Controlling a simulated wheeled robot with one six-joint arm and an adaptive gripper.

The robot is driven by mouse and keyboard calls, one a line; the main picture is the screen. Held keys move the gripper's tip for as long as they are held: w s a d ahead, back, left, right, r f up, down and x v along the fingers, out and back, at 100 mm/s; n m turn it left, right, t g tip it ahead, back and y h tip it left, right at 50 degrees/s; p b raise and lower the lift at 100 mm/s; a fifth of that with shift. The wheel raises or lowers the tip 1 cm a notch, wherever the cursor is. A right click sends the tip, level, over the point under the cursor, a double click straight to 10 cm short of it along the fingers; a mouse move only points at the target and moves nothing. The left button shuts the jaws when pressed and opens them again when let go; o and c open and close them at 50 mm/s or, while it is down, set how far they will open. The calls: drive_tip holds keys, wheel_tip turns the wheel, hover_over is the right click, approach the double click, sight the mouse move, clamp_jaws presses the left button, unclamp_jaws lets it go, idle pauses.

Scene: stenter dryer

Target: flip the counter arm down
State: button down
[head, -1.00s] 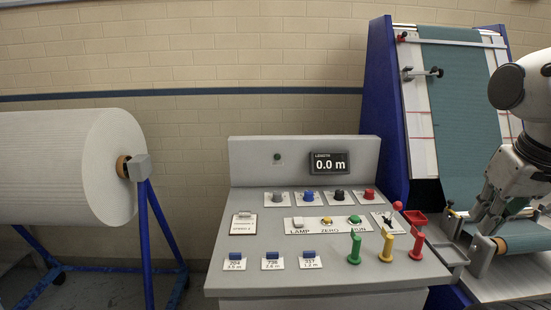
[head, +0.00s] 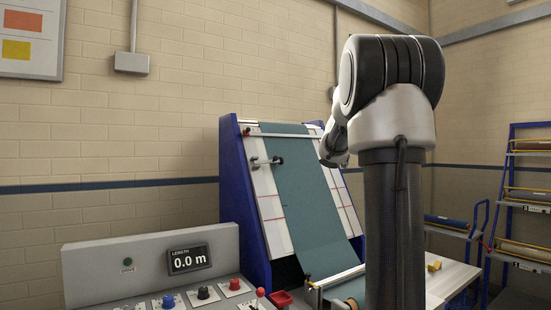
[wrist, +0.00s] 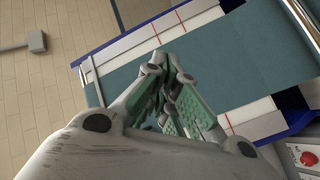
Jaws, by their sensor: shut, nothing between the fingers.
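The counter arm (head: 267,161) appears to be the short grey arm with a dark wheel at the left edge of the sloped fabric bed in the head view. It sticks out over the teal cloth (head: 307,200). I cannot make it out in the wrist view. My gripper (wrist: 168,62) is shut and empty in the wrist view, its green-padded fingers together in front of the teal cloth. In the head view my own arm hides the gripper. I cannot tell its exact distance from the counter arm.
A pale bar (head: 280,134) crosses the top of the bed, with a blue side panel (head: 245,205) at left. The control desk (head: 95,275) with a 0.0 m display (head: 188,260) stands at lower left. Racks of rolls (head: 525,195) stand at right.

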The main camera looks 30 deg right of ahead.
drive_tip(key=w+r+n+t+y, duration=0.1)
drive_tip(key=w+r+n+t, duration=0.25)
drive_tip(key=w, duration=0.35)
drive_tip(key=w+a+r+n+t+y, duration=0.1)
drive_tip(key=w+a+r+n+y, duration=0.4)
drive_tip(key=a+n, duration=0.3)
drive_tip(key=n+y, duration=0.2)
approach(274, 158)
drive_tip(key=x, duration=0.7)
drive_tip(key=shift+a, duration=0.2)
drive_tip(key=shift+m, duration=0.25)
drive_tip(key=shift+w+d+f, duration=0.25)
drive_tip(key=shift+w+d, duration=0.05)
drive_tip(key=shift+w, duration=0.3)
drive_tip(key=shift+d+r, duration=0.1)
